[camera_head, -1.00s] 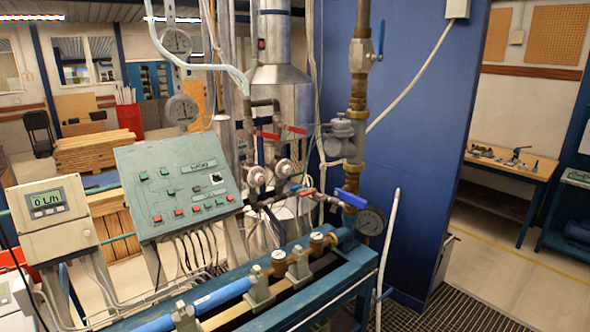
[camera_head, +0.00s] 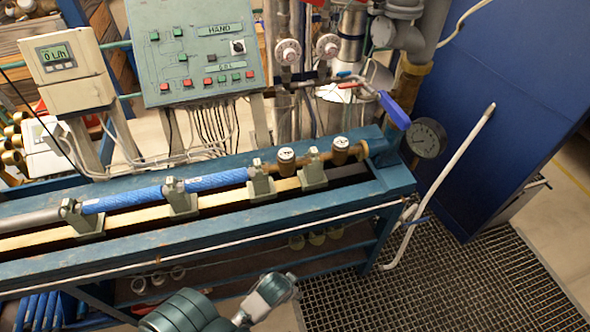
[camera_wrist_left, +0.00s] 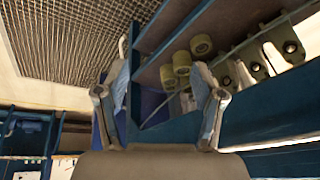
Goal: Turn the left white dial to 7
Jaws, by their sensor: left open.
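The left white dial (camera_head: 288,52) is a round knob on a vertical pipe, right of the green control panel. A second white dial (camera_head: 327,46) sits just to its right. Both face me and nothing covers them; the left dial's setting is too small to read. My left gripper (camera_head: 274,289) is low at the bottom of the head view, in front of the bench and far below the dials. In the left wrist view its two fingers (camera_wrist_left: 165,68) are apart with nothing held between them. My right gripper is not in view.
The blue bench (camera_head: 220,218) with its row of pipes lies between my left gripper and the dials. A blue-handled valve (camera_head: 394,110) and a pressure gauge (camera_head: 427,138) stand right of the dials. A flow display (camera_head: 57,55) is at upper left.

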